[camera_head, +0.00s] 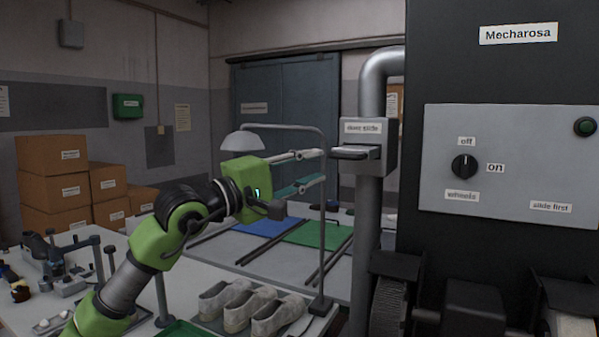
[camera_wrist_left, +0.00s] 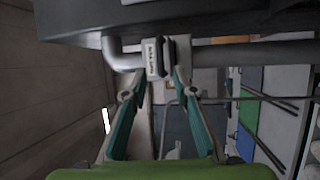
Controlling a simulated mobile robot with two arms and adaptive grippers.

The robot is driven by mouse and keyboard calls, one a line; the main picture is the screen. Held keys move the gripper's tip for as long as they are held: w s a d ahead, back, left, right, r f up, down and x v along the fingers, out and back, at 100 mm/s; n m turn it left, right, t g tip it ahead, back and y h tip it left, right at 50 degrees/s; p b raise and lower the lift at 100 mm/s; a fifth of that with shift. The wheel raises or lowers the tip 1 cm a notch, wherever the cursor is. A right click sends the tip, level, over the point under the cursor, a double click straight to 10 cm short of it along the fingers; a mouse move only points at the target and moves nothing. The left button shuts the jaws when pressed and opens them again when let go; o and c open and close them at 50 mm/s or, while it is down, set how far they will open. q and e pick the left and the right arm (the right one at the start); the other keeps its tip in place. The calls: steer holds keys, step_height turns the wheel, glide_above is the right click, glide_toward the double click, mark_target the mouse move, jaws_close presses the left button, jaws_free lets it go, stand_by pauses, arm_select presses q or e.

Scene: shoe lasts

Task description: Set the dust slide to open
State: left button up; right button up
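The dust slide is a grey box with a "dust slide" label (camera_head: 363,128) on the vertical grey pipe. A flat light plate (camera_head: 355,152) sticks out of its front below the label. In the left wrist view the slide box (camera_wrist_left: 152,58) appears ahead, close to the fingertips. My left gripper (camera_head: 323,167) is open, with its two fingers spread one above the other, just left of the plate. It also shows in the left wrist view (camera_wrist_left: 159,80) with nothing visibly held. Whether a fingertip touches the plate is unclear. My right gripper is not in view.
A thin lamp post (camera_head: 322,230) rises near my left gripper. Grey shoes (camera_head: 245,307) lie on the bench below. Boxes (camera_head: 52,157) stand at the left.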

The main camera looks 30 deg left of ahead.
arm_select(q)
steer(key=shift+v, duration=1.5)
steer(key=shift+d, duration=0.1)
